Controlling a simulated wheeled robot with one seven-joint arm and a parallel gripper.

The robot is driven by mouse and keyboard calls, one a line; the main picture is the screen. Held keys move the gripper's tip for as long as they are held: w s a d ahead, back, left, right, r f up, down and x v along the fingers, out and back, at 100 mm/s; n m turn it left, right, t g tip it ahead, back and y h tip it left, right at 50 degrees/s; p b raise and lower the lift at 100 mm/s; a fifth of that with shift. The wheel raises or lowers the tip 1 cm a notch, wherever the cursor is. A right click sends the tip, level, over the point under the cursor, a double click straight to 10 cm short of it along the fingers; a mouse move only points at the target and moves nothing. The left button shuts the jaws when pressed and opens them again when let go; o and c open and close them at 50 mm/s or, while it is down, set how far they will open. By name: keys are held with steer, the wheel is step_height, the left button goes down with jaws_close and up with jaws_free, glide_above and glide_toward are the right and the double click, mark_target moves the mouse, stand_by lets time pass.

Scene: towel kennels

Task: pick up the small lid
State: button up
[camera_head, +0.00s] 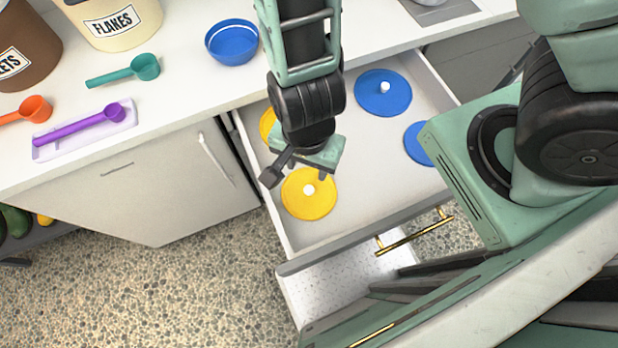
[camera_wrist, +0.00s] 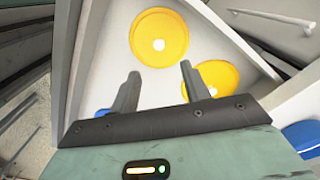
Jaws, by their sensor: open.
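The open drawer (camera_head: 345,232) holds several round lids with white knobs. A yellow lid (camera_head: 318,206) lies near the drawer's front left, just below my gripper (camera_head: 297,173); it also shows whole in the wrist view (camera_wrist: 145,27). A second yellow lid (camera_head: 266,122) is mostly behind my arm; the wrist view shows more of it (camera_wrist: 225,76). A blue lid (camera_head: 378,104) lies at the back. Another blue lid (camera_head: 415,145) is partly hidden by my body at the right. I cannot tell which is the small one. My gripper is open and empty above the drawer; the wrist view shows its fingers apart (camera_wrist: 160,72).
The counter carries a blue bowl (camera_head: 231,44), a teal scoop (camera_head: 143,67), a purple scoop (camera_head: 85,130) on a tray, an orange scoop (camera_head: 33,110) and a canister labelled FLAKES (camera_head: 112,22). The drawer's walls surround the lids. A brass handle (camera_head: 413,237) is on its front.

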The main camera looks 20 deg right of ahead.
steer(key=b, duration=0.6)
glide_above(309, 189)
steer(key=f, duration=0.7)
steer(key=shift+a+f, duration=0.2)
steer(key=shift+f, duration=0.05)
steer(key=f+b, duration=0.3)
steer(key=f, duration=0.2)
steer(key=shift+d+f+b, duration=0.1)
steer(key=shift+d+b, duration=0.1)
steer(key=shift+b, duration=0.1)
jaws_close()
